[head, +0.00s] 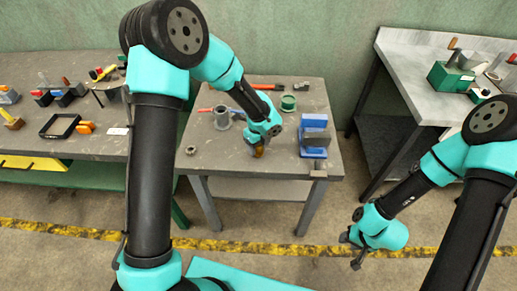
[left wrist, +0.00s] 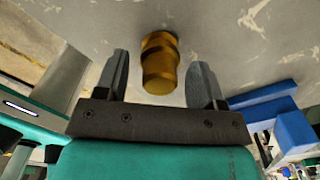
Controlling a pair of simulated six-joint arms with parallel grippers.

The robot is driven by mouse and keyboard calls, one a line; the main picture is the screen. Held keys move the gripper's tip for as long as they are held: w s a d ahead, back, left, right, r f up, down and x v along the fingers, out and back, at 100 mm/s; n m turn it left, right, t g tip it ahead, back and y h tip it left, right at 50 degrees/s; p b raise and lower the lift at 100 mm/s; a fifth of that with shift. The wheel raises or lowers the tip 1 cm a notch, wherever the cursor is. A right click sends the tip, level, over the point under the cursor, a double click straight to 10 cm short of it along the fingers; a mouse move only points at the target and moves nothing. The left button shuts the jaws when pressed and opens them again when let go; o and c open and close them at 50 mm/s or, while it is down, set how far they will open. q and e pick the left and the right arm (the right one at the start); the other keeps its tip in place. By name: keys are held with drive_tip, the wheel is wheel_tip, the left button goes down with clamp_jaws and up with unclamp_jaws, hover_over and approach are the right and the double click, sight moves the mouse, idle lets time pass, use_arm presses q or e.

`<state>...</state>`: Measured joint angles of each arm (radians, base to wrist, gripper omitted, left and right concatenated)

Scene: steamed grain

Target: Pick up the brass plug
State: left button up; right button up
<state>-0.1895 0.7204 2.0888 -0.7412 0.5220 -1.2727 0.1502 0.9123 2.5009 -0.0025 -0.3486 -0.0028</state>
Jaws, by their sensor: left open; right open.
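The brass plug (left wrist: 160,62) is a golden stepped cylinder on the grey table top, seen between the two fingers of my left gripper (left wrist: 160,82) in the left wrist view. The fingers are open, with a gap on both sides of the plug. In the head view the plug (head: 259,151) is small and partly hidden by my left gripper (head: 257,146), which is low over the middle of the table. My right gripper (head: 352,252) is open and empty, away from the table at the lower right.
A blue block fixture (head: 314,140) stands right of the plug. A grey flanged cylinder (head: 222,118), a green ring (head: 288,103) and a nut (head: 191,150) are on the same table (head: 215,168). The front of the table is mostly clear.

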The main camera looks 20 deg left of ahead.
use_arm(q)
drive_tip(key=shift+c, duration=0.3)
clamp_jaws()
drive_tip(key=shift+r, duration=0.1)
drive_tip(key=shift+r, duration=1.7)
drive_tip(key=s+d, duration=0.2)
drive_tip(key=s, duration=0.5)
drive_tip(key=s+d+r, duration=0.1)
drive_tip(key=s+d, duration=0.1)
drive_tip(key=s, duration=0.6)
drive_tip(key=shift+s+d+r, duration=0.2)
drive_tip(key=shift+d+r, duration=0.05)
